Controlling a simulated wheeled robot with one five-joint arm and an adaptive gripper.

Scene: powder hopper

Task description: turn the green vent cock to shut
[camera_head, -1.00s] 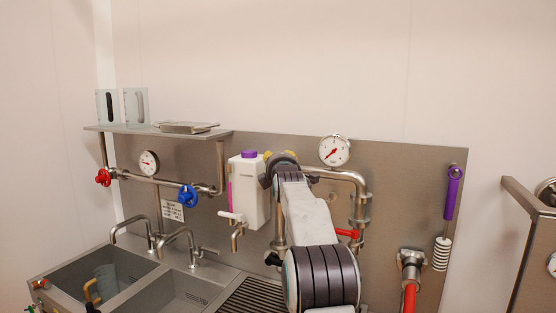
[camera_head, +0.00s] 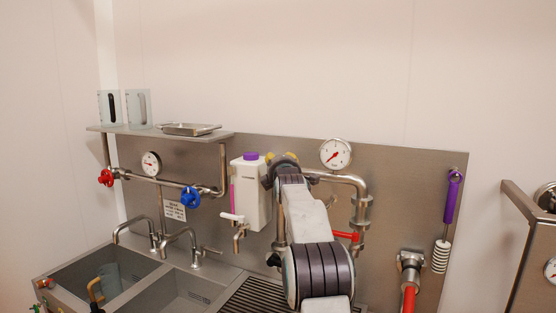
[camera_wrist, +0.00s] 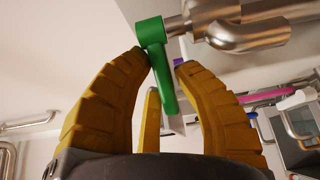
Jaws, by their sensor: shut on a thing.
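The green vent cock (camera_wrist: 155,32) shows in the wrist view as a short handle on the end of a steel pipe (camera_wrist: 245,28). Its lever hangs down, tilted slightly, between the yellow fingers. My gripper (camera_wrist: 165,66) is shut on the lever near the fingertips, with the left fingertip right against it. In the head view my gripper (camera_head: 283,157) is mostly hidden by my own arm at the top of the pipe loop. The green cock is hidden there.
A white tank with a purple cap (camera_head: 251,190) stands left of my arm. A pressure gauge (camera_head: 335,153) and a red lever (camera_head: 346,236) sit on its right. A purple-handled brush (camera_head: 452,197) hangs farther right. Sinks (camera_head: 105,283) lie at lower left.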

